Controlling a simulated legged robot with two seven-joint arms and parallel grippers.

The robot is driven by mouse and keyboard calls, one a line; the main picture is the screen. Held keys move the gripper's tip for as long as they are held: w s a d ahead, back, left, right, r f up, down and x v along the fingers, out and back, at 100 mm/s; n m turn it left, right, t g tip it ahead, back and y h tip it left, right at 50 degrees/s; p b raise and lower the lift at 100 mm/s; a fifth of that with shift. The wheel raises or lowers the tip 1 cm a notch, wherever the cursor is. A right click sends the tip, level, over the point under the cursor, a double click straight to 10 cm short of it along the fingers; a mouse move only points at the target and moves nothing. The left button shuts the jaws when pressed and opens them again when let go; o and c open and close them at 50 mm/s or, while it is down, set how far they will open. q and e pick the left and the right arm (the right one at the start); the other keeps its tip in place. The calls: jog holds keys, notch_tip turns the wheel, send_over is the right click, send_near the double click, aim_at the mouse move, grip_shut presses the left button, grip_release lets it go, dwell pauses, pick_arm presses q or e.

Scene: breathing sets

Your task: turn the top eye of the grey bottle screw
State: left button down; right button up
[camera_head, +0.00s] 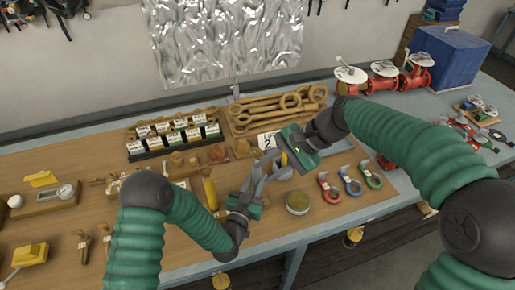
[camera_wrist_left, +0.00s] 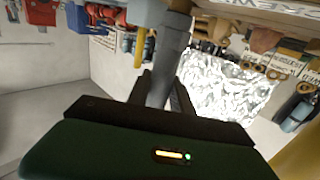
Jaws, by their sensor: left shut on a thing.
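The grey bottle screw (camera_head: 258,178) stands above the bench, tilted, between my two grippers. My left gripper (camera_head: 246,198) is shut on its lower part. In the left wrist view the grey body (camera_wrist_left: 168,65) rises from between the dark jaws of my left gripper (camera_wrist_left: 160,92). My right gripper (camera_head: 284,160) is at the upper end of the bottle screw, close to the top eye. The top eye is partly hidden there, and I cannot tell whether the right jaws touch it or are closed.
Red, blue and green shackles (camera_head: 352,182) lie to the right, with a round tin (camera_head: 298,202) nearer. A yellow bottle (camera_head: 210,192) stands just left of my left gripper. Boxed parts (camera_head: 172,136) and a tray of large wrenches (camera_head: 278,106) lie behind.

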aim_at(257, 157)
jog(key=w+d+m+t+y, duration=0.45)
jog(key=d+m+t, duration=0.2)
jog(key=m, duration=0.95)
jog(key=shift+g, duration=0.45)
jog(key=x, duration=1.1)
jog(key=shift+w+a+f, duration=0.1)
jog(key=shift+w+f, duration=0.1)
jog(key=shift+w, duration=0.1)
jog(key=shift+n, duration=0.3)
jog(key=shift+h, duration=0.25)
grip_shut()
